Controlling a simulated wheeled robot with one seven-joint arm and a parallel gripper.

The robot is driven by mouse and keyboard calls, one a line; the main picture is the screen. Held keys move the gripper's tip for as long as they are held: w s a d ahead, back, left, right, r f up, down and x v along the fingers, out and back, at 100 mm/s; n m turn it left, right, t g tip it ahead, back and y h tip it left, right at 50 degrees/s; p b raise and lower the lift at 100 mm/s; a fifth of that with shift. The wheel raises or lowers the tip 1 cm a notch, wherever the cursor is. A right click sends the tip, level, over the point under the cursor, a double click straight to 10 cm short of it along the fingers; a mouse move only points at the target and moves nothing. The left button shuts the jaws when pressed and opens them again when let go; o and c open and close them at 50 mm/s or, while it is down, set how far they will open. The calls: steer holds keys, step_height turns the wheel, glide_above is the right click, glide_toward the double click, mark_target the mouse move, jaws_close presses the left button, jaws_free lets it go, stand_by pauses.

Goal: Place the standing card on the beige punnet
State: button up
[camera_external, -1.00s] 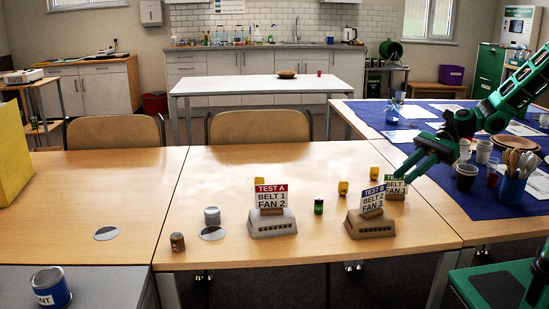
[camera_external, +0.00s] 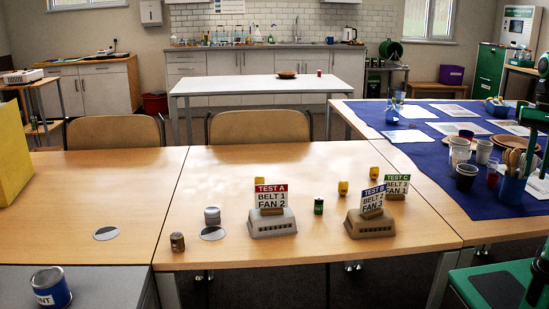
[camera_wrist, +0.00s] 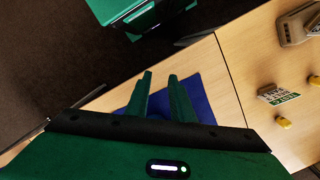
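Three standing cards show in the external view. The TEST C card (camera_external: 397,184) stands on a small brown base at the table's right. The TEST B card (camera_external: 372,199) stands on a brown-beige slotted holder (camera_external: 369,227), and the TEST A card (camera_external: 271,198) on a greyer beige one (camera_external: 272,226). I cannot tell which holder is the punnet. In the wrist view the TEST C card (camera_wrist: 278,95) lies right of my gripper (camera_wrist: 160,76), well apart, with a beige holder (camera_wrist: 292,30) beyond. My gripper is open and empty, with blue cloth behind its fingers.
A green battery-like cylinder (camera_external: 318,206) and yellow blocks (camera_external: 343,187) stand between the cards. A blue cloth (camera_external: 418,151) with cups (camera_external: 466,177) and papers covers the right table. The table's left part (camera_external: 90,190) is mostly clear.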

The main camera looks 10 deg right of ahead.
steer(key=s+d+r+n+t, duration=0.1)
steer(key=s+d+r, duration=0.2)
steer(key=s, duration=0.6)
steer(key=shift+s+d+r+h, duration=0.3)
steer(key=shift+d+r, duration=0.1)
steer(key=shift+d, duration=0.55)
steer(key=shift+w, duration=0.1)
